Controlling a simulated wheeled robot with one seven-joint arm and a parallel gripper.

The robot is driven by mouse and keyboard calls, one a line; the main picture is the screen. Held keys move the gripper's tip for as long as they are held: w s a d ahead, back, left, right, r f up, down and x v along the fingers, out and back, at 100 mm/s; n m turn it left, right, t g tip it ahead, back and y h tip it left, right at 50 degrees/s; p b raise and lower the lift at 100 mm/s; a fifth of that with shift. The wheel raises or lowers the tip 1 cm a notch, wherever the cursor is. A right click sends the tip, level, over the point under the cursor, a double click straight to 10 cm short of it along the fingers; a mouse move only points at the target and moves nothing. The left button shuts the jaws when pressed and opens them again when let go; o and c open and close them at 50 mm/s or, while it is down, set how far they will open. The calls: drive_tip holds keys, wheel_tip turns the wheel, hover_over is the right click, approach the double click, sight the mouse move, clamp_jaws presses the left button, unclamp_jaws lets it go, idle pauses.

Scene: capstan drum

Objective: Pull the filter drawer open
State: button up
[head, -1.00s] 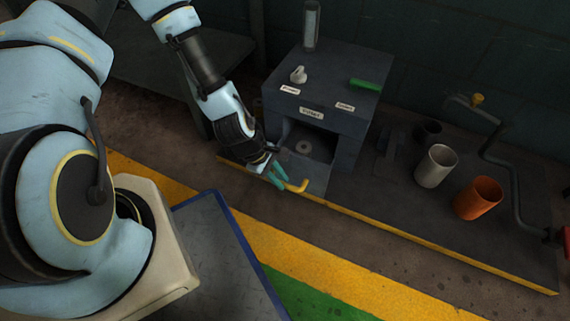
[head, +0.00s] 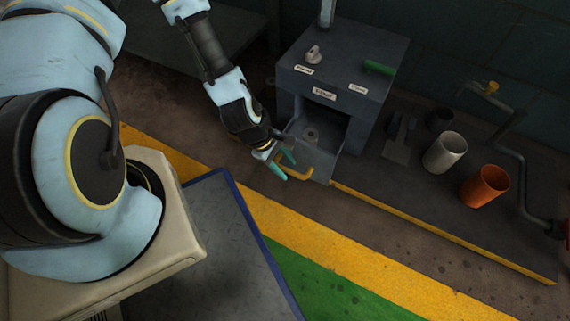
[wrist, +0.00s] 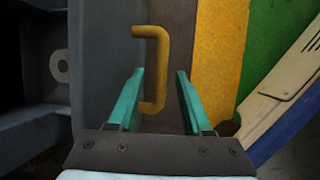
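The filter drawer (head: 318,158) is a grey tray standing out from the front of the dark grey box (head: 362,95). A pale ring-shaped piece (head: 310,134) lies inside it and also shows at the left of the wrist view (wrist: 60,66). The drawer's yellow bar handle (head: 299,172) is on its front. My gripper (head: 282,165) is at the handle with its teal fingers apart. In the wrist view, the handle (wrist: 160,62) lies between and beyond the open fingers (wrist: 157,102), its near end closer to the left finger. I see no clear grip on it.
A grey cup (head: 444,152), an orange cup (head: 484,186) and a crank (head: 515,155) stand on the bench right of the box. A green piece (head: 378,68) and a pale knob (head: 313,54) are on the box top. Open floor with yellow and green bands lies in front.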

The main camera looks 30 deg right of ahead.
drive_tip(key=p+v, duration=0.4)
drive_tip(key=v, duration=0.7)
idle(0.5)
drive_tip(key=w+a+r+m+t+y, duration=0.3)
drive_tip(key=w+a+r+m, duration=0.2)
drive_tip(key=w+a+r, duration=0.8)
drive_tip(key=a+r+m+t+y, duration=0.1)
drive_tip(key=a+r, duration=0.4)
drive_tip(key=r, duration=0.3)
drive_tip(key=a+r+m, duration=0.1)
drive_tip(key=a+r, duration=0.4)
drive_tip(key=r, duration=0.3)
wheel_tip(320, 180, up, 38)
drive_tip(key=p, duration=3.8)
drive_tip(key=shift+w+a, duration=0.3)
drive_tip(key=shift+a, duration=0.1)
